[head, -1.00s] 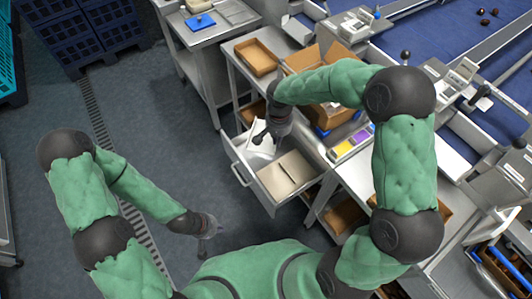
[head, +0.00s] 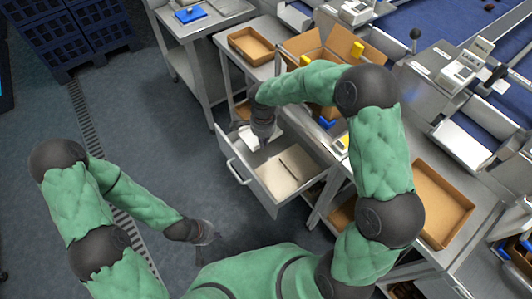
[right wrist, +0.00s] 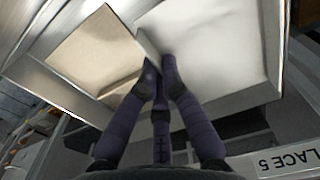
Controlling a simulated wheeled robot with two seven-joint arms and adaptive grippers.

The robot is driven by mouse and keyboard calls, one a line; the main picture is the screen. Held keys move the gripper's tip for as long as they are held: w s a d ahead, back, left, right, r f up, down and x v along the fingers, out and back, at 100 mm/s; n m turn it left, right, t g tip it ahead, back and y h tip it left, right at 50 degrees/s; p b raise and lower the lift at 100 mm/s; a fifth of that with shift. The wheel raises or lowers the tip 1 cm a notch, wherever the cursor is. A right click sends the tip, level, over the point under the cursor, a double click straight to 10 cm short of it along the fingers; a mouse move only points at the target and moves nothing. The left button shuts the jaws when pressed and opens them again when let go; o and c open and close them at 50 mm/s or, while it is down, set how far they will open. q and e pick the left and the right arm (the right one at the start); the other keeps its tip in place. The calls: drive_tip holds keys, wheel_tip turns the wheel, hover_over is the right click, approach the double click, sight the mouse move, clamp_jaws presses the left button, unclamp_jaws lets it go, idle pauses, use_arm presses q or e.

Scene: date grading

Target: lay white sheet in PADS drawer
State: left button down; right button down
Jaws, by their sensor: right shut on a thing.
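The open drawer (head: 262,191) is split by a divider, with its handle on the near left side. A beige pad (head: 291,170) lies in the nearer compartment, and it also shows in the right wrist view (right wrist: 92,55). My right gripper (head: 262,142) reaches down into the farther compartment. In the right wrist view its fingers (right wrist: 160,70) are closed by the edge of a white sheet (right wrist: 222,40), beside the divider. The fingers hide the exact grip. My left gripper (head: 210,236) hangs empty over the floor, left of the drawer; its finger gap is unclear.
An empty cardboard tray (head: 252,50) and an open carton (head: 318,47) stand on the bench behind the drawer. Another cardboard tray (head: 440,205) lies to the right. The floor left of the drawer is clear.

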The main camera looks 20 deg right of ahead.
sight(264, 155)
wheel_tip(264, 155, down, 6)
drive_tip(key=shift+f+b, duration=0.1)
drive_tip(key=shift+b, duration=1)
drive_tip(key=shift+f, duration=0.2)
drive_tip(key=c, duration=1.4)
unclamp_jaws()
drive_tip(key=shift+r, duration=0.1)
wheel_tip(264, 155, up, 12)
drive_tip(key=p, duration=0.4)
drive_tip(key=shift+r+p, duration=0.15)
drive_tip(key=shift+p, duration=0.25)
